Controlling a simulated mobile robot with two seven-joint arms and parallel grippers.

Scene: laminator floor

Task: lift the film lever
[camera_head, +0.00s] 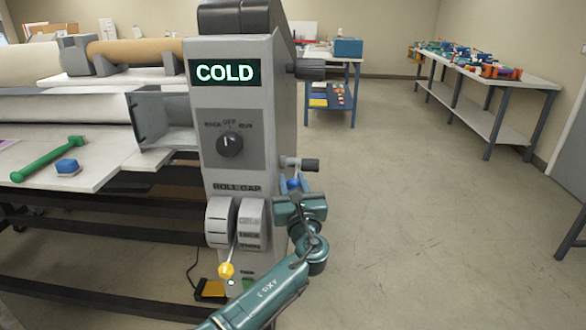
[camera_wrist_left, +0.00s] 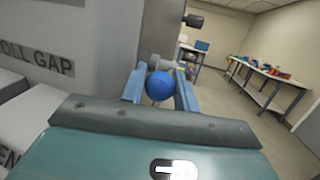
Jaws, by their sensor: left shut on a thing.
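The film lever shows as a blue ball knob (camera_head: 293,183) at the right side of the grey laminator end housing (camera_head: 262,110). In the left wrist view the blue knob (camera_wrist_left: 159,86) sits between the two blue fingers, with a grey stem or shaft behind it. My left gripper (camera_head: 292,188) is shut on this knob, its teal wrist just below and in front of it. The fingers partly hide the knob in the head view. My right gripper is not in view.
A green tool (camera_head: 48,158) and blue block (camera_head: 67,167) lie on the left table. The floor to the right is open.

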